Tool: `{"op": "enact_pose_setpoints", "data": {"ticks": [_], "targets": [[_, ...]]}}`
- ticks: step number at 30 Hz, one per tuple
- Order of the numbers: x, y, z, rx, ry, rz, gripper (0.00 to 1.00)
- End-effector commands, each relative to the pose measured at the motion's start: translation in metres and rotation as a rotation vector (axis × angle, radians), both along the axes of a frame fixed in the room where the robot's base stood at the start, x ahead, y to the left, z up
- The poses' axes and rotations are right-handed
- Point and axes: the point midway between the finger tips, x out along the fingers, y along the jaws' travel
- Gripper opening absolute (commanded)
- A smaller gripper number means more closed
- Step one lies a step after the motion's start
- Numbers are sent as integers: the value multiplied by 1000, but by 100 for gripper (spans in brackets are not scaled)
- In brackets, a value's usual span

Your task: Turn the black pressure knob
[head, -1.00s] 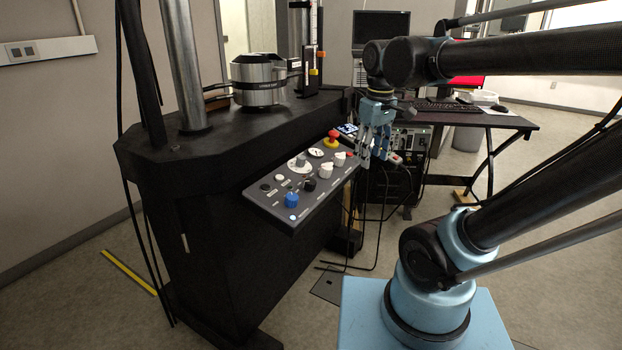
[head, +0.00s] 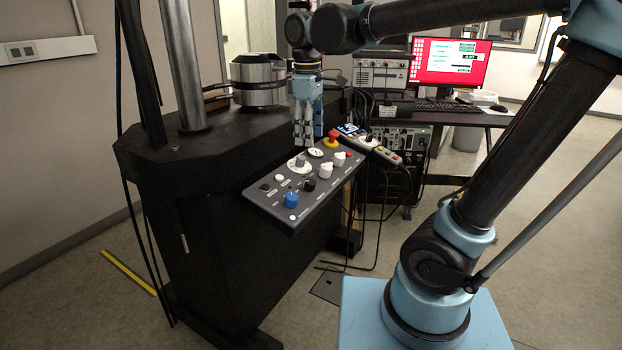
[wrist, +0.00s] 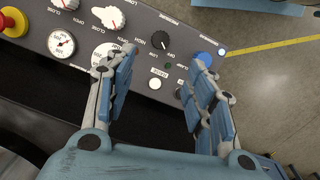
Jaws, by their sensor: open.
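The black pressure knob (head: 309,184) is on the sloped grey control panel (head: 268,205), near the blue knob (head: 291,200). In the wrist view the black knob (wrist: 159,41) shows beyond my fingertips, between their lines, with the blue knob (wrist: 204,59) to its right. My gripper (head: 303,141) points down above the back edge of the panel. In the wrist view its two blue fingers (wrist: 163,70) are spread apart with nothing between them. The gripper is clear of the black knob.
White knobs (head: 326,171), dials and a red emergency button (head: 333,137) share the panel. A small pendant with buttons (head: 386,154) lies beyond it. A steel cylinder (head: 258,80) stands on the black machine behind.

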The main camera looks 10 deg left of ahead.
Motion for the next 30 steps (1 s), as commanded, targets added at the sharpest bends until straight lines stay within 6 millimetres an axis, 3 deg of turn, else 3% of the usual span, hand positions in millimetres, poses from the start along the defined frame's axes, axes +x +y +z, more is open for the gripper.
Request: {"op": "enact_pose_setpoints", "data": {"ticks": [21,30], "targets": [[6,-1,-110,0,0,-2,50],[7,-1,-139,0,0,-2,50]]}}
